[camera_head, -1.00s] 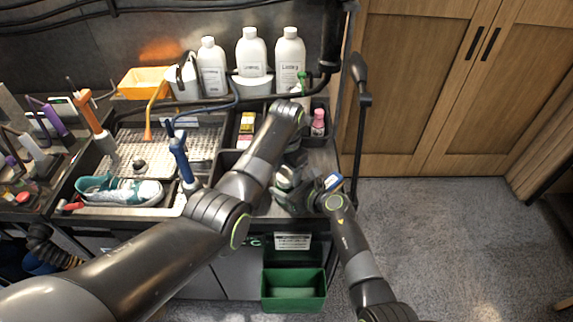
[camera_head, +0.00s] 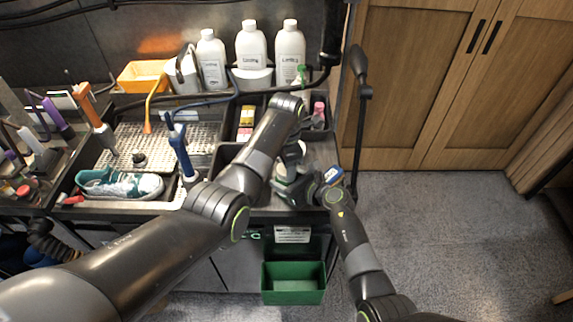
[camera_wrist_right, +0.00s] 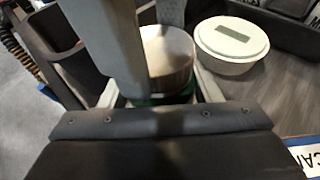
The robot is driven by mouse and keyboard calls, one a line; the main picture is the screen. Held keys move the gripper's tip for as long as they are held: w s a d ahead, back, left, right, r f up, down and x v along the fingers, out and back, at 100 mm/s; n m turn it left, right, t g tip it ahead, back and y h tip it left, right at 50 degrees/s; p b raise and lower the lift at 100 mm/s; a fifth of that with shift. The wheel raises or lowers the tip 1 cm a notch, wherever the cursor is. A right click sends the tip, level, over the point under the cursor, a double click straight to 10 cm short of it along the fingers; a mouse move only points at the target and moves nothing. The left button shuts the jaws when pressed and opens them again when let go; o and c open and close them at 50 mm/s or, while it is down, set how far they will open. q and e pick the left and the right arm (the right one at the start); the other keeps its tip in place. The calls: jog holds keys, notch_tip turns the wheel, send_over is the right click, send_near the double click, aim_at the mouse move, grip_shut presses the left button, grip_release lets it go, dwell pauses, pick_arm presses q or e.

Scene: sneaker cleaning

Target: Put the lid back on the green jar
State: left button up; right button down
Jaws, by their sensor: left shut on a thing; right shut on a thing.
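The green jar (camera_wrist_right: 165,99) shows as a green band low between the fingers of my right gripper (camera_wrist_right: 160,92), which is shut on it. A pale grey, round lid (camera_wrist_right: 168,55) is directly above the green band. Whether it is seated or slightly raised I cannot tell. My left gripper (camera_wrist_right: 140,45) reaches down from the top of the right wrist view, with its grey fingers at the lid, shut on it. In the head view my left gripper (camera_head: 291,163) and right gripper (camera_head: 301,188) meet over the worktop; the arms mostly hide the jar and lid.
A white lidded tub (camera_wrist_right: 231,42) stands right of the jar in the wrist view. A blue-labelled item (camera_head: 333,175) is near my right wrist. A sneaker (camera_head: 120,184) lies in the left tray. White bottles (camera_head: 251,45) line the back. A green bin (camera_head: 293,284) hangs at the front.

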pick_arm(q)
jog(key=m, duration=0.9)
jog(key=shift+m, duration=0.4)
jog(key=m, duration=0.4)
jog(key=shift+m, duration=0.3)
jog(key=m, duration=0.4)
jog(key=shift+m, duration=0.4)
jog(key=m, duration=0.4)
jog(key=shift+w+m, duration=0.1)
jog(key=shift+m, duration=0.3)
jog(key=m, duration=0.4)
jog(key=shift+m, duration=0.4)
jog(key=m, duration=0.4)
jog(key=shift+f+m, duration=0.1)
jog(key=shift+m, duration=0.2)
jog(key=m, duration=0.5)
jog(key=shift+m, duration=0.3)
jog(key=o, duration=1.1)
